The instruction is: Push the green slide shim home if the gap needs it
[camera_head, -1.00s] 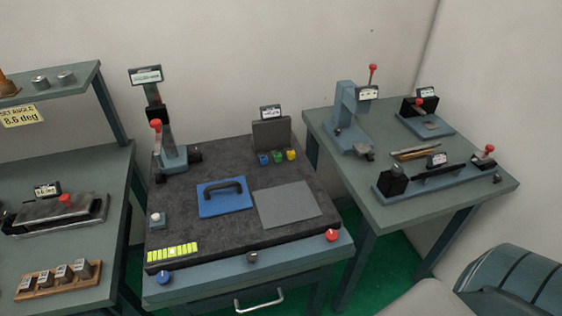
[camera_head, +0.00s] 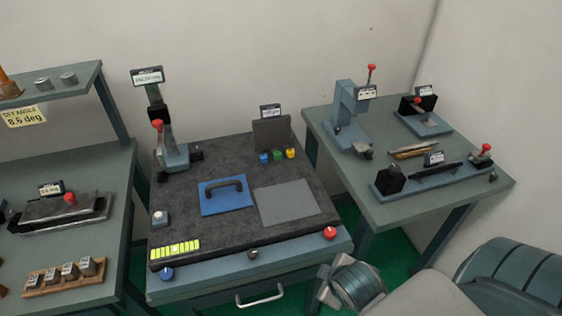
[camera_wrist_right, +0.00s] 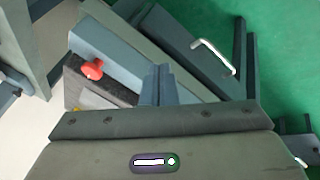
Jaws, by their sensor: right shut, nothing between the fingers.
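A small green block (camera_head: 278,155), which looks like the green slide shim, sits between a blue block (camera_head: 264,157) and a yellow block (camera_head: 290,153). They are at the foot of an upright dark grey plate (camera_head: 271,134) at the back of the dark bench top. The gap there is too small to read. My right gripper (camera_wrist_right: 158,72) is shut and empty in the right wrist view, over the bench's front edge and well away from the green block. My left gripper is not in view.
A red knob (camera_head: 330,233) and a blue knob (camera_head: 166,274) are on the bench front, above a drawer handle (camera_head: 259,298). A blue plate with a black handle (camera_head: 223,187) and a grey sheet (camera_head: 286,204) lie on the bench. Side tables hold fixtures.

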